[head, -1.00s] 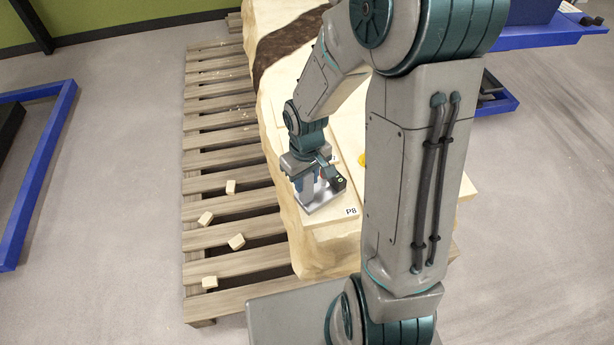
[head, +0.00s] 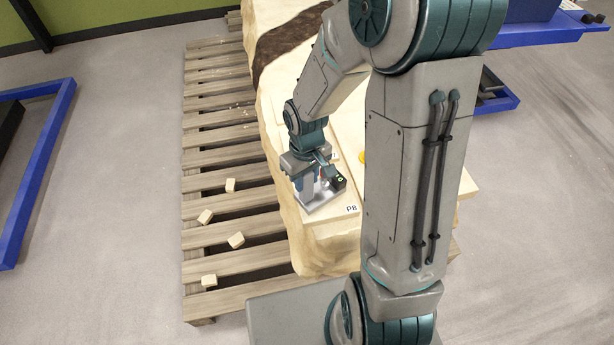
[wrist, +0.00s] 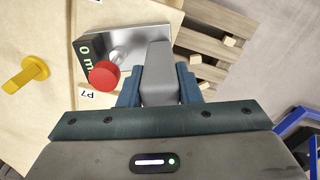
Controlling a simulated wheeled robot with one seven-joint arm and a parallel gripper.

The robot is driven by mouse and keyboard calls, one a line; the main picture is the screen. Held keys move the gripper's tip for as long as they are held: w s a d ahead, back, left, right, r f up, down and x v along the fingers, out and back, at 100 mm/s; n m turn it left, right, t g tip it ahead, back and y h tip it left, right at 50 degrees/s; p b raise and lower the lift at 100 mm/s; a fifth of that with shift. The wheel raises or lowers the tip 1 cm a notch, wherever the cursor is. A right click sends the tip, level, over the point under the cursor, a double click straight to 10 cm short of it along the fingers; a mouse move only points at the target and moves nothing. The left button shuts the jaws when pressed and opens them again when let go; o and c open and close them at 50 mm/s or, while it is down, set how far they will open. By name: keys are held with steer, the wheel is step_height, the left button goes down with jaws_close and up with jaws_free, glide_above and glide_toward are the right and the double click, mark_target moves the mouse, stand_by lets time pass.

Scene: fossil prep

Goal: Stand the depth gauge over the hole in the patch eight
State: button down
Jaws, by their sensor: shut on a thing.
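The depth gauge is a shiny metal plate with a grey upright body, a red knob and a dark readout starting with "0 m". It shows in the wrist view (wrist: 132,45), and its plate shows in the head view (head: 322,203). My gripper (head: 310,186) is shut on the grey body, with its fingers either side of it in the wrist view (wrist: 160,85). The plate is over or on the pale patch marked P8 (head: 343,222), near its label. I cannot tell whether it touches the surface. No hole is visible; the plate and gripper cover much of the patch.
The pale block stands on a slatted wooden pallet (head: 215,205) with several small wood blocks (head: 236,241). My arm hides the block's right part.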

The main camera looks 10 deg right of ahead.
steer(key=shift+f, duration=0.15)
steer(key=c, duration=1)
jaws_free()
steer(key=shift+o, duration=0.2)
step_height(320, 180, up, 14)
steer(key=p, duration=0.1)
steer(key=shift+p, duration=0.35)
